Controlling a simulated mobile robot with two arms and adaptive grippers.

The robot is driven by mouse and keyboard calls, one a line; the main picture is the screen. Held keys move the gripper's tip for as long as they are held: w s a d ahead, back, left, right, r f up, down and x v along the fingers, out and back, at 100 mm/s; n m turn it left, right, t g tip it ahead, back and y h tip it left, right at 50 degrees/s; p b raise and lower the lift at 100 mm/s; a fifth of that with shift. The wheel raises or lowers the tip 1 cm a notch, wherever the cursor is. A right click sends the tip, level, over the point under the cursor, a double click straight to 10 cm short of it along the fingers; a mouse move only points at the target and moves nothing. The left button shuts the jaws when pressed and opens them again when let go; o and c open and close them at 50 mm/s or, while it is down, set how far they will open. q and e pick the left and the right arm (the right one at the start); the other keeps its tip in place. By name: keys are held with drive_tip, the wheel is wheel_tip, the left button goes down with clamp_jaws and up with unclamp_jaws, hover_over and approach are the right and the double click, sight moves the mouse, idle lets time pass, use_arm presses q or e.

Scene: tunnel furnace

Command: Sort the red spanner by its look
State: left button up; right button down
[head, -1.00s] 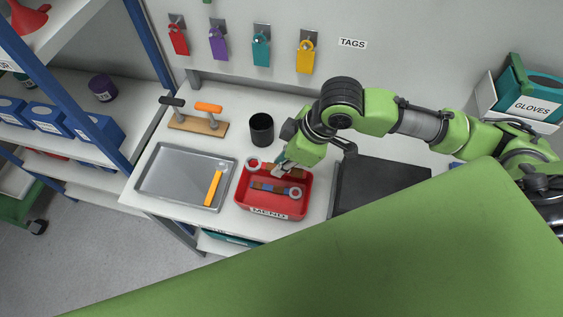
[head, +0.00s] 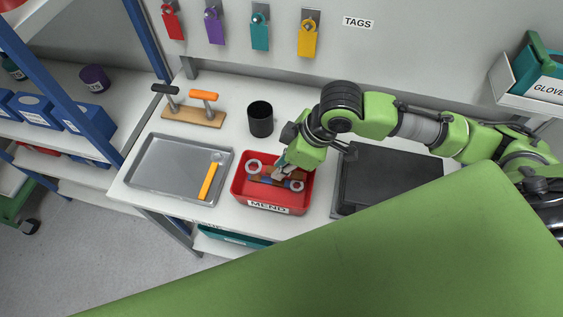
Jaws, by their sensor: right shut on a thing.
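The red bin (head: 237,190) labelled MEND stands on the workbench. My right gripper (head: 283,169) reaches into its back part and is shut on a spanner, apparently the red one, whose grey ring end (head: 253,166) shows to the left of the fingers. The fingers hide most of its handle, so its colour and condition are hard to tell. A second spanner with a blue handle (head: 269,180) and a grey ring lies in the bin, close below the held one. A brownish strip shows beside it. My left gripper is not in view.
A grey metal tray (head: 150,180) with a yellow-handled spanner (head: 208,182) lies left of the bin. Behind are a black cup (head: 260,122) and a wooden stand (head: 193,117). A dark mat (head: 390,180) lies to the right. Coloured tags hang on the wall.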

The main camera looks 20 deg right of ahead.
sight(281, 183)
drive_tip(key=shift+f, duration=0.8)
drive_tip(key=shift+f+b, duration=0.35)
drive_tip(key=shift+b, duration=0.05)
drive_tip(key=shift+f+b, duration=0.5)
drive_tip(key=shift+f, duration=0.75)
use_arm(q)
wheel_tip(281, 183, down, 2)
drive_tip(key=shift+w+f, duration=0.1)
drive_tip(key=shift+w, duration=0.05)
use_arm(e)
drive_tip(key=shift+f, duration=0.3)
drive_tip(key=c, duration=1.4)
unclamp_jaws()
drive_tip(key=shift+c, duration=0.2)
drive_tip(key=shift+r, duration=0.1)
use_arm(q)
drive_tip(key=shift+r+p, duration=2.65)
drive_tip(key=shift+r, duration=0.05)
use_arm(e)
drive_tip(key=shift+r, duration=1.95)
